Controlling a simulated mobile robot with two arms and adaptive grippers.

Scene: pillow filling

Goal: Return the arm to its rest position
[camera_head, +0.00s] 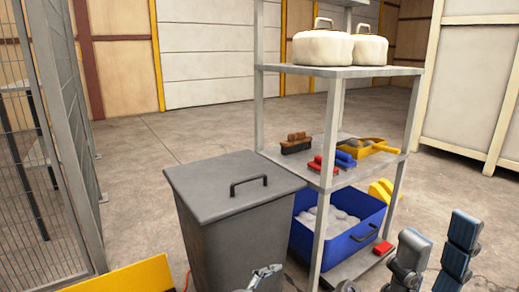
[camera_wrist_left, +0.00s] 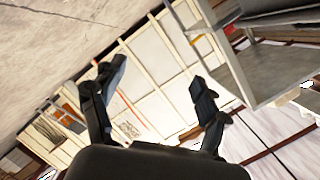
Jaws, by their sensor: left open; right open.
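My right gripper (camera_head: 438,236) is at the bottom right of the head view. Its two dark fingers point up and stand apart, with nothing between them. It is in front of and to the right of the metal shelf (camera_head: 335,150). My left gripper (camera_wrist_left: 158,75) shows in the left wrist view with its two black fingers spread wide and empty. No object touches its fingers there. A small metallic part (camera_head: 262,278) shows at the bottom of the head view, in front of the grey bin; I cannot tell which part it is.
A lidded grey bin (camera_head: 228,190) stands left of the shelf. The shelf holds white lidded containers (camera_head: 322,47), brushes (camera_head: 297,143), a yellow scoop (camera_head: 370,147) and a blue crate (camera_head: 345,238) with white filling. A mesh fence (camera_head: 50,140) is at left.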

